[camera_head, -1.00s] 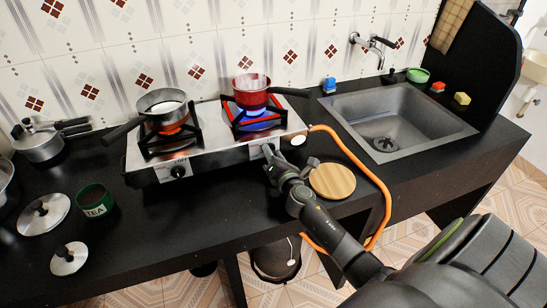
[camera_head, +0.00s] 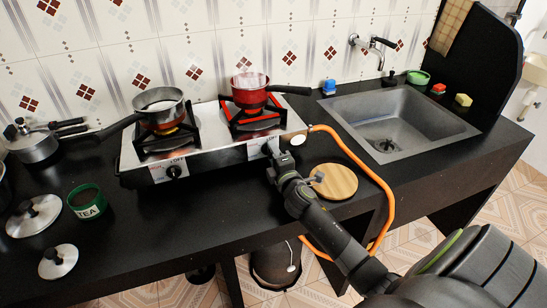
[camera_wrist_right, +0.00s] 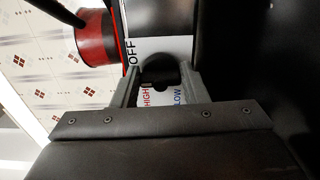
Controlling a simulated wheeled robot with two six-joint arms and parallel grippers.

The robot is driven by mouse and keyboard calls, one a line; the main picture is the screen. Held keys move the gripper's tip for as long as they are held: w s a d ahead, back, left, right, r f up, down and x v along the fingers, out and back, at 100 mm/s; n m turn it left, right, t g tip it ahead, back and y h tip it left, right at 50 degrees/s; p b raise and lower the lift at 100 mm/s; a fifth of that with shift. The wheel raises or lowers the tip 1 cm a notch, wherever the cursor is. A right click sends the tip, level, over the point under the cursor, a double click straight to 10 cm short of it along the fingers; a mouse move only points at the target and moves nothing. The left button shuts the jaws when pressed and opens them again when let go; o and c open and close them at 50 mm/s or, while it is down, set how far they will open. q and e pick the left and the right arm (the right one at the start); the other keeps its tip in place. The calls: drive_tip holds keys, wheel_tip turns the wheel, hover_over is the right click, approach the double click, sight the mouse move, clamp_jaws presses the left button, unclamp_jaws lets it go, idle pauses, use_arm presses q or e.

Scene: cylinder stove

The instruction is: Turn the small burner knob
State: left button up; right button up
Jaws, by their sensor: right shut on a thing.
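The stove (camera_head: 215,150) stands on the black counter with two burners. My right gripper (camera_head: 270,150) is at the right end of its front panel, shut on the right knob. In the right wrist view, the gripper's fingers (camera_wrist_right: 157,74) lie on both sides of this dark round knob (camera_wrist_right: 158,64), beside the OFF, HIGH and LOW marks. The gripper hides the knob in the head view. The left knob (camera_head: 174,171) is free. No flame shows under the red pot (camera_head: 250,95); a yellow-orange glow shows under the grey pan (camera_head: 160,112). My left gripper is out of view.
An orange hose (camera_head: 375,180) loops from the stove's right side past a round wooden board (camera_head: 335,182). A sink (camera_head: 395,120) is at the right. A TEA tin (camera_head: 87,202) and lids (camera_head: 58,262) stand at the left.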

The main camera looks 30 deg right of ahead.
drive_tip(key=shift+m, duration=0.4)
drive_tip(key=o, duration=1)
drive_tip(key=shift+s, duration=0.1)
drive_tip(key=b+v, duration=0.1)
drive_tip(key=v, duration=1.6)
drive_tip(key=shift+s+d, duration=0.1)
drive_tip(key=shift+s, duration=0.05)
drive_tip(key=shift+f, duration=0.1)
